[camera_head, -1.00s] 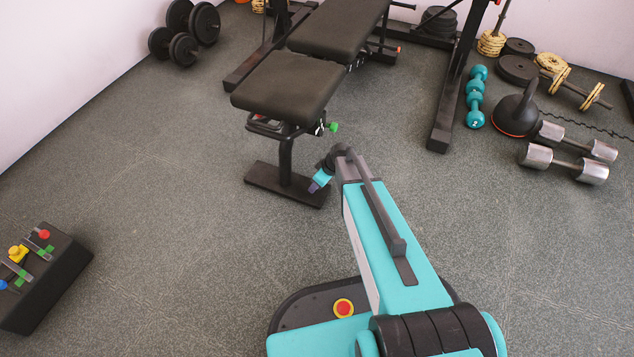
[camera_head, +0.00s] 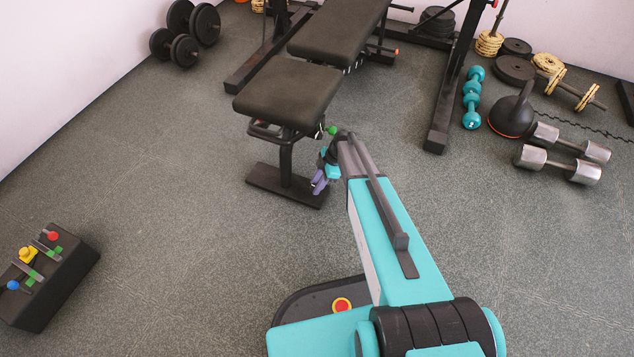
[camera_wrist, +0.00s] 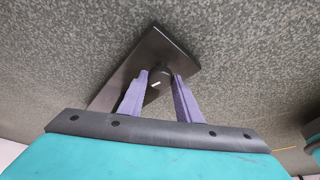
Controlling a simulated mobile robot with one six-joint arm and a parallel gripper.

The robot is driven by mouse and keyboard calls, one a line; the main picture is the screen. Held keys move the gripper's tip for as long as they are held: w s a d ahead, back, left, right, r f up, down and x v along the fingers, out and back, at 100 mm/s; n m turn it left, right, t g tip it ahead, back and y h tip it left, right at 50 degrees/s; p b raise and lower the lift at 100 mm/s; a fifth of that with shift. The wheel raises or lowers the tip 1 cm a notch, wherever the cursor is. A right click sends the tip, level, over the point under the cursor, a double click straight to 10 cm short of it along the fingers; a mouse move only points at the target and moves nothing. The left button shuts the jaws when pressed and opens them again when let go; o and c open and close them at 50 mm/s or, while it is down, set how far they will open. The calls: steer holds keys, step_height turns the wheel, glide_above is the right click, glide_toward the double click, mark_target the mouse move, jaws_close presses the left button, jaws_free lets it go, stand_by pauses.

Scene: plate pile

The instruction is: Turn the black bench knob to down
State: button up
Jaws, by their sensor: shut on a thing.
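In the wrist view, the two purple fingers of my gripper (camera_wrist: 160,92) stand on either side of a round black knob (camera_wrist: 160,72) with a short white mark, lying nearly level with a slight tilt. My gripper is shut on this knob. In the head view, my gripper (camera_head: 319,183) is beside the post of the black bench (camera_head: 286,158), under its near seat pad. The black knob cannot be made out there. A green knob (camera_head: 332,130) shows at the bench just above my wrist.
The bench's dark foot plate (camera_head: 270,184) lies below my gripper. A black box with coloured levers (camera_head: 60,285) stands at the left. Dumbbells (camera_head: 557,165) and a kettlebell (camera_head: 511,116) lie at the right. Open floor spreads on both sides.

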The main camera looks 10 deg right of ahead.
steer(key=shift+d+n+g+p, duration=0.1)
steer(key=shift+n+g+p, duration=0.2)
steer(key=shift+n, duration=0.5)
steer(key=o, duration=1.1)
steer(key=shift+c, duration=0.2)
steer(key=shift+p+v, duration=0.55)
steer(key=shift+v, duration=0.2)
steer(key=shift+p+v, duration=0.5)
steer(key=shift+v, duration=0.35)
steer(key=w+d+p, duration=0.1)
steer(key=d+p, duration=0.2)
steer(key=d, duration=0.8)
steer(key=shift+d, duration=0.35)
steer(key=shift+p, duration=0.3)
